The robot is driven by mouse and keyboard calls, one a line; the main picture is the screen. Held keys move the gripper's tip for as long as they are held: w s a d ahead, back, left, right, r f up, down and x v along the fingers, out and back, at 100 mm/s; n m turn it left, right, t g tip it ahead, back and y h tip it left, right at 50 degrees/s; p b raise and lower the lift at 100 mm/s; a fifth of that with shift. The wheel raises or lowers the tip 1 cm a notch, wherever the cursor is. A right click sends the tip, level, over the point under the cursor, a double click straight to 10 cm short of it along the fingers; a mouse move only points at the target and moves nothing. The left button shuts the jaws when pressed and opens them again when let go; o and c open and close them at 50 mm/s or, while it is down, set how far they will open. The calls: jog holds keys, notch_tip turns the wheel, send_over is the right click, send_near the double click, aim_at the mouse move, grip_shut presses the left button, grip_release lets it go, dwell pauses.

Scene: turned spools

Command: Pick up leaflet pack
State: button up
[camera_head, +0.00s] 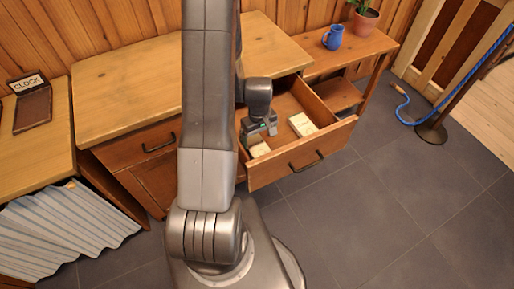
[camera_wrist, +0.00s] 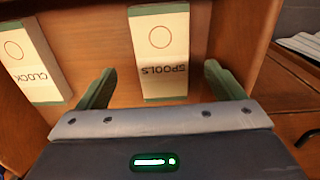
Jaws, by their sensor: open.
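Two cream packs with green ends lie in the open drawer (camera_head: 300,161). One pack, marked SPOOLS (camera_wrist: 163,50), is in the middle of the wrist view; it appears to be the pack below my gripper in the head view (camera_head: 259,149). The other pack, marked CLOCK (camera_wrist: 32,62), is to the left in the wrist view and appears to be the one to the right in the head view (camera_head: 302,124). My gripper (camera_head: 259,132) is open over the drawer. Its green fingers (camera_wrist: 159,68) show on either side of the SPOOLS pack, with gaps between; nothing is held.
The drawer walls surround the packs and gripper. The wooden cabinet top (camera_head: 125,88) is bare. A blue mug (camera_head: 333,37) and a potted plant (camera_head: 365,18) stand on the side table. A CLOCK leaflet holder (camera_head: 32,104) stands at left. A blue rope hangs from a post (camera_head: 431,131).

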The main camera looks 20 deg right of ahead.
aim_at(257, 146)
jog(key=f, duration=0.3)
jog(key=shift+w+a+f, duration=0.2)
jog(key=shift+w+f, duration=0.15)
jog(key=shift+w, duration=0.05)
jog(key=shift+f, duration=0.7)
jog(key=c, duration=1.1)
jog(key=shift+r, duration=0.1)
jog(key=shift+c, duration=0.2)
